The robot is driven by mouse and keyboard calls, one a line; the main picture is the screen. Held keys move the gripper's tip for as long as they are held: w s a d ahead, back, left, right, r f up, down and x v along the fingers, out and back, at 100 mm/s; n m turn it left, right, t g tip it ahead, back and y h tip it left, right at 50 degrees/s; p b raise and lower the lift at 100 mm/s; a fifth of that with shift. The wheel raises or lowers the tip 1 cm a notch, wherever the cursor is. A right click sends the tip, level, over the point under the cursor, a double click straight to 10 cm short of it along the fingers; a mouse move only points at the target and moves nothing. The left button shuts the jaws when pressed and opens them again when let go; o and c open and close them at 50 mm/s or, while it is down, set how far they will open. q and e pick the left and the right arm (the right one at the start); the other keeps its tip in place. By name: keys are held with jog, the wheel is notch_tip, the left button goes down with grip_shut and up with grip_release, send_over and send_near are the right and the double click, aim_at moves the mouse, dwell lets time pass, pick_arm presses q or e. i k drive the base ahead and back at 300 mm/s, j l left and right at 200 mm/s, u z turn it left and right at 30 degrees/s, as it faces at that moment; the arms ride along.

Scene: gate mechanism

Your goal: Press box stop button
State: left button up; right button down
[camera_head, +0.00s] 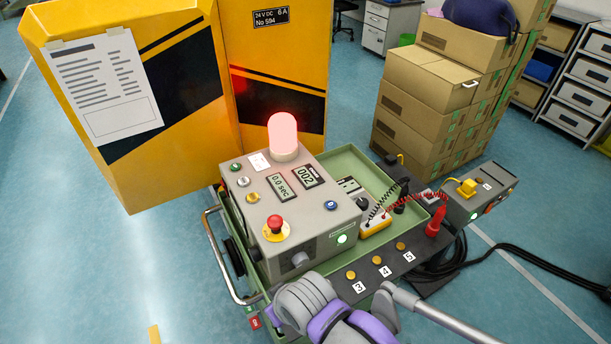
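The grey control box (322,225) sits at the left of a green tray. A red mushroom-shaped stop button (275,224) on a yellow round plate stands on its top, near the front left corner. A pinkish-red lamp (283,136) glows at the back of the box top. The box has two displays, one reading "0.0 sec" (279,187) and one reading "002" (307,176). A green light (342,239) is lit on its front side. Grey and purple parts of my arm show at the bottom, just in front of the box. I see no gripper fingers in this view.
Small buttons and a blue one (331,205) surround the stop button. A yellow meter (374,222), coiled leads and a red probe (436,221) lie to the right. A metal rail (220,262) edges the left. A yellow gate panel (180,90) and stacked boxes (440,85) stand behind.

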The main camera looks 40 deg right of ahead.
aim_at(275, 221)
jog(key=z, duration=1.3)
